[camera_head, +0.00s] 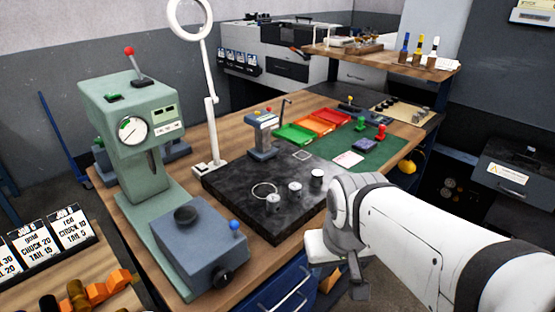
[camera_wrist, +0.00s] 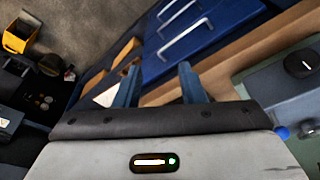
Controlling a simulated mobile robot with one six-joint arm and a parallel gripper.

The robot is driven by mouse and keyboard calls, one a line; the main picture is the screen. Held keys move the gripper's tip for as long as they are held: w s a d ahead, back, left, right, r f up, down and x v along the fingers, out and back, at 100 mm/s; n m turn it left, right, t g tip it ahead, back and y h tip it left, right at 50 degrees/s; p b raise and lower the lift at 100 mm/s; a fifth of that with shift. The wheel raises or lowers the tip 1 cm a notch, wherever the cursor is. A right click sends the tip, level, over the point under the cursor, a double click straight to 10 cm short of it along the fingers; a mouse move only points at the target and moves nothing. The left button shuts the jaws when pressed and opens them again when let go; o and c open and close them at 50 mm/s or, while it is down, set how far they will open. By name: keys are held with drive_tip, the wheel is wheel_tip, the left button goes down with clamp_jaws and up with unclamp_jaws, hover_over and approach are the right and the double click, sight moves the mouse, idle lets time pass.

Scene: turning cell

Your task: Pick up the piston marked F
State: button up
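Three small metal cylinders, which look like pistons, stand upright in a row on the black surface plate (camera_head: 235,190). They are the left one (camera_head: 273,204), the middle one (camera_head: 295,189) and the right one (camera_head: 317,178). Their markings are too small to read, so I cannot tell which bears an F. My gripper (camera_head: 345,278) is beside the bench's front edge, to the right of and nearer than the plate. In the wrist view my gripper (camera_wrist: 158,85) has its two fingers apart with nothing between them. No piston shows in that view.
A green press (camera_head: 135,140) and a blue-grey box (camera_head: 195,250) stand left of the plate. A small gauge stand (camera_head: 262,135) and a white lamp post (camera_head: 212,130) rise behind it. Red and green trays (camera_head: 295,133) lie farther back. Blue drawers (camera_wrist: 190,35) with handles are below the bench.

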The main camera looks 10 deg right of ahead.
drive_tip(key=shift+o, duration=1.1)
drive_tip(key=shift+w+a, duration=0.1)
drive_tip(key=shift+a, duration=0.1)
drive_tip(key=shift+o, duration=1.3)
drive_tip(key=w+a+m+y, duration=0.1)
drive_tip(key=a+f+m+y, duration=0.1)
drive_tip(key=m, duration=0.1)
drive_tip(key=w+a+f+m+g+y, duration=0.1)
drive_tip(key=m, duration=0.1)
drive_tip(key=shift+w+b, duration=0.3)
drive_tip(key=shift+w, duration=0.05)
drive_tip(key=m+t+y+b, duration=0.1)
drive_tip(key=m+t+y, duration=0.6)
drive_tip(key=m, duration=1.5)
approach(300, 192)
drive_tip(key=shift+t+h, duration=0.4)
drive_tip(key=shift+t, duration=0.2)
drive_tip(key=a, duration=0.1)
drive_tip(key=a+f, duration=0.1)
drive_tip(key=w+a, duration=0.1)
drive_tip(key=shift+w+a+f, duration=0.15)
drive_tip(key=shift+a+f, duration=0.15)
drive_tip(key=shift+a, duration=0.1)
drive_tip(key=shift+w+d+m, duration=0.1)
drive_tip(key=shift+w+m, duration=0.2)
drive_tip(key=x, duration=0.7)
drive_tip(key=shift+w+f, duration=0.15)
drive_tip(key=shift+w, duration=0.05)
